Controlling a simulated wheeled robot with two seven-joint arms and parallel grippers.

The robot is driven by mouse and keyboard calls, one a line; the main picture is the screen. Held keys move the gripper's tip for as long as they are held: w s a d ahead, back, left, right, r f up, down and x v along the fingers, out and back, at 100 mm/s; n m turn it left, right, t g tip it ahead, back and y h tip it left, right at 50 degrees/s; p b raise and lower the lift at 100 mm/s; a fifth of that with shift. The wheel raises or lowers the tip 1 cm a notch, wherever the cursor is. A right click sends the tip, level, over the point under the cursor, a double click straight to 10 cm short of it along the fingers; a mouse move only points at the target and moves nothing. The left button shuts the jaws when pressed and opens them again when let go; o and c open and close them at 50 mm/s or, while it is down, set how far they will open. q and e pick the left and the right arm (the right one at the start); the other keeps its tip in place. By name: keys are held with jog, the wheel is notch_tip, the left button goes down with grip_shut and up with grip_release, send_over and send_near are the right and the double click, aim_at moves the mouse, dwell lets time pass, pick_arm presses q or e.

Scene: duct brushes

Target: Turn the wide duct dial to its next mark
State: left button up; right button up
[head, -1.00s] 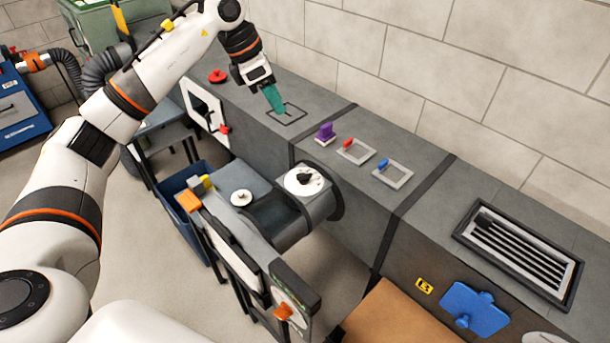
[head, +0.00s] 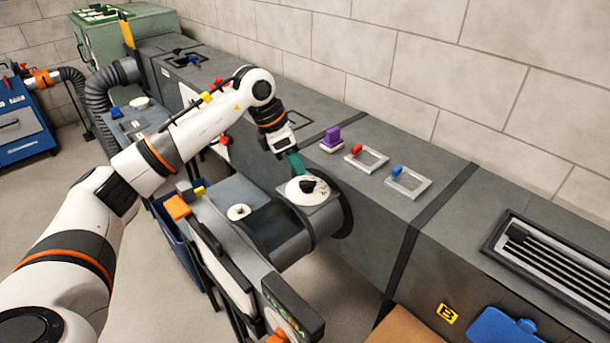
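A white round dial with a black knob (head: 309,187) sits on top of the round-ended branch duct that juts from the long grey duct (head: 425,165). A smaller white round fitting (head: 238,212) sits on the narrower grey part to its left. My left gripper (head: 296,164) is just above and behind the black-knobbed dial, with its teal fingers pointing down at the dial's far edge. The fingers look like a single piece from here, so whether they are apart is unclear. Whether they touch the dial is also unclear. My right gripper is out of view.
A purple block (head: 331,141) and two framed slots with a red handle (head: 357,148) and a blue handle (head: 397,170) stand on the duct to the right. A slatted vent (head: 555,255) is at far right. Orange-handled equipment (head: 177,207) stands in front.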

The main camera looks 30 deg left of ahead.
aim_at(308, 181)
pick_arm(q)
jog(key=x, duration=0.6)
jog(key=shift+r+p, duration=0.1)
jog(key=shift+p, duration=0.2)
grip_shut()
